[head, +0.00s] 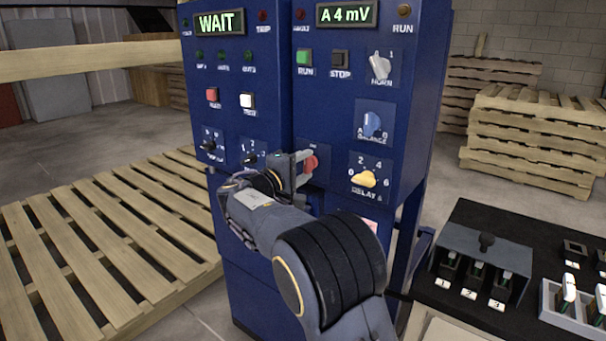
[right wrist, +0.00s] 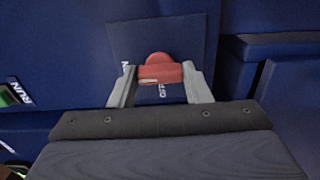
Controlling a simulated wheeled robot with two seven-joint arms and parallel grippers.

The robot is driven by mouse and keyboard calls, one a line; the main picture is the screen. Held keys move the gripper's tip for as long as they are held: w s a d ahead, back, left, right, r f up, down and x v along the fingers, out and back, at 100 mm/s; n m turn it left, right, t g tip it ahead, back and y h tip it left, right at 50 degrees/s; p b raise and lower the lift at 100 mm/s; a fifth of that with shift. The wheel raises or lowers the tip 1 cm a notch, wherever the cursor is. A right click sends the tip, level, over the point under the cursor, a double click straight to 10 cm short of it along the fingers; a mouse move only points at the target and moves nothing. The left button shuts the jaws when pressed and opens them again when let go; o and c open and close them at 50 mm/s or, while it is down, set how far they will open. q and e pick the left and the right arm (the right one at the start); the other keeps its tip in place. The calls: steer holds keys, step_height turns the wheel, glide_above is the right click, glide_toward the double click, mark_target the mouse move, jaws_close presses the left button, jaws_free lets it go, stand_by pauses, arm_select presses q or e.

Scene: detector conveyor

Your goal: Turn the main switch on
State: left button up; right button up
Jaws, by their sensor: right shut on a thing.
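The main switch is a red rotary knob (head: 311,163) on the lower middle of the blue cabinet's front (head: 340,110). In the right wrist view the red knob (right wrist: 160,70) sits on a square blue plate, with its bar lying across between the two fingers. My right gripper (head: 303,165) is shut on the knob, with one finger at each end of the bar (right wrist: 160,85). Lettering beside the knob is partly hidden; "OFF" is partly readable below it. The left gripper is not in view.
The cabinet also carries a WAIT display (head: 219,22), an "A 4 mV" display (head: 346,14), a yellow delay knob (head: 364,179) and a blue balance knob (head: 373,124). A black bench (head: 470,225) with numbered holders stands at the right. Wooden pallets (head: 100,250) lie at the left.

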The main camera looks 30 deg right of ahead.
steer(key=shift+f, duration=0.1)
stand_by(0.3)
steer(key=o, duration=1)
steer(key=v, duration=0.8)
steer(key=shift+d, duration=0.1)
